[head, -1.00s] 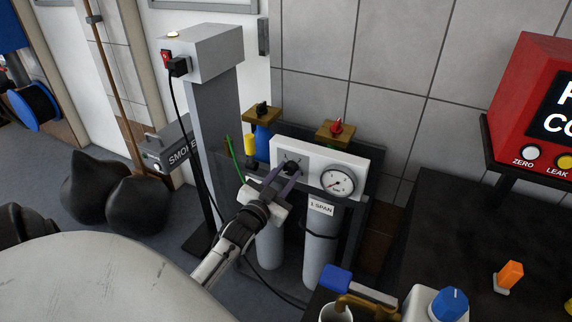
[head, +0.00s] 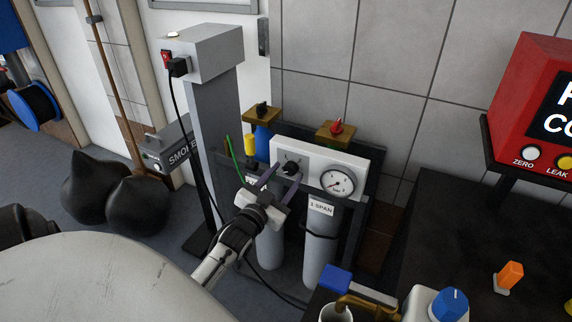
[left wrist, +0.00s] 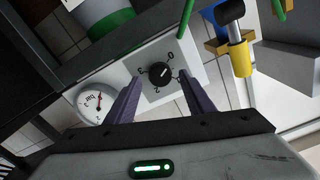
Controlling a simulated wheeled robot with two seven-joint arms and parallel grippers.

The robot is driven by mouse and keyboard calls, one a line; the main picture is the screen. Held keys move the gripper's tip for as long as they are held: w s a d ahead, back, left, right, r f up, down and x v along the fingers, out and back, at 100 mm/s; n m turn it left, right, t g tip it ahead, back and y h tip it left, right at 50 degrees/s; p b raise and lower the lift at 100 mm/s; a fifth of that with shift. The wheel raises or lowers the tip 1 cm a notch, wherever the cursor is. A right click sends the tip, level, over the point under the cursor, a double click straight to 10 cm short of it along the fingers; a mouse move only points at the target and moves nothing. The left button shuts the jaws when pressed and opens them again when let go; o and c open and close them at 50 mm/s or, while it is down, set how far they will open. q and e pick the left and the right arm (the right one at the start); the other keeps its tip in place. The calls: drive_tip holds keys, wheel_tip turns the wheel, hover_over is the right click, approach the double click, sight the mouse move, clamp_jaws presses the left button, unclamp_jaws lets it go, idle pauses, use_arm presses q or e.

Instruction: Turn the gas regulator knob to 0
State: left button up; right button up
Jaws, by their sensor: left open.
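The black regulator knob (head: 291,168) sits on the white panel (head: 348,160), left of a round gauge (head: 338,182). In the left wrist view the knob (left wrist: 160,73) carries a light mark pointing up and right, roughly toward the printed 0 (left wrist: 170,56); exact alignment is hard to tell. My left gripper (head: 284,176) is open, its purple fingers on either side of the knob and a little short of it. In the left wrist view the fingers (left wrist: 160,80) show gaps to the knob. My right gripper is not in view.
Two grey cylinders (head: 318,245) stand below the panel. A red-knobbed valve (head: 337,128) and a blue bottle (head: 262,142) are behind it. A dark bench (head: 460,220) with a blue dial (head: 450,303) is at right. A grey post (head: 215,130) stands at left.

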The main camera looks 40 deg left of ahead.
use_arm(q)
drive_tip(key=v, duration=0.9)
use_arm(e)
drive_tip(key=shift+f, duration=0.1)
